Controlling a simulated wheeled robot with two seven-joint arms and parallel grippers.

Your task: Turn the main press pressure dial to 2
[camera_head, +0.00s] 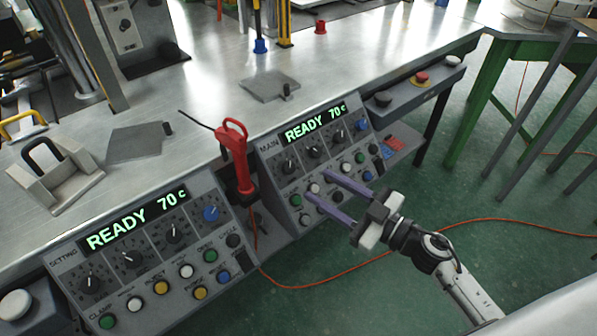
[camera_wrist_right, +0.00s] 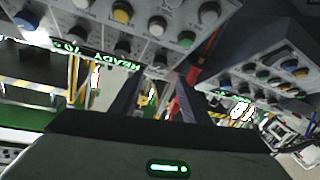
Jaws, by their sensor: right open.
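The main press panel (camera_head: 300,160) is the right one of two tilted grey control panels in the head view, marked MAIN. Its display (camera_head: 315,123) reads READY 70 C. Below it is a row of dials with white pointers: a left dial (camera_head: 289,166), a middle dial (camera_head: 314,151) and a right dial (camera_head: 336,137), with a blue knob (camera_head: 361,124) at the end. The dial labels are too small to read. My right gripper (camera_head: 318,186) is open and empty, its purple fingers pointing at the panel's lower buttons, apart from the dials. It also shows in the right wrist view (camera_wrist_right: 165,78).
The setting panel (camera_head: 150,255) stands at the left with its own dials and buttons. A red-handled tool (camera_head: 235,150) hangs between the panels. A red emergency button (camera_head: 421,77) is right of the main panel. An orange cable (camera_head: 330,274) crosses the green floor.

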